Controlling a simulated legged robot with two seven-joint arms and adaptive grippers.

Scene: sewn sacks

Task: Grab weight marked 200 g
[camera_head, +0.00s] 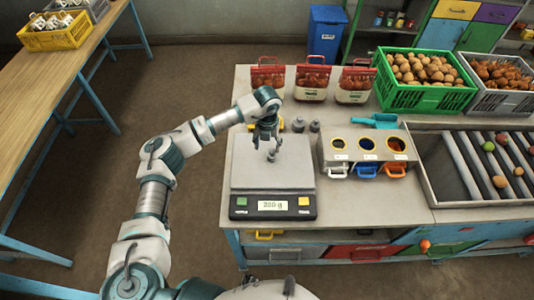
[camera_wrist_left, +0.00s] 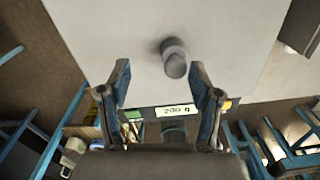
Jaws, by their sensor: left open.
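A small dark grey cylindrical weight (camera_head: 271,156) stands on the pale plate of the scale (camera_head: 250,178). It also shows in the left wrist view (camera_wrist_left: 174,58), slightly right of centre and beyond the fingertips. Its marking cannot be read, but the scale's display (camera_head: 272,206) appears to read 200 g. My left gripper (camera_head: 266,142) is over the plate, just above the weight. In the left wrist view its two fingers (camera_wrist_left: 160,76) are apart with nothing between them. My right gripper is not in view.
Two more grey weights (camera_head: 298,125) (camera_head: 314,126) stand behind the scale. A box with three round openings (camera_head: 338,155) is to its right, with a teal scoop (camera_head: 377,121) behind. Red-and-white sacks (camera_head: 312,82) and a green crate (camera_head: 390,97) line the back.

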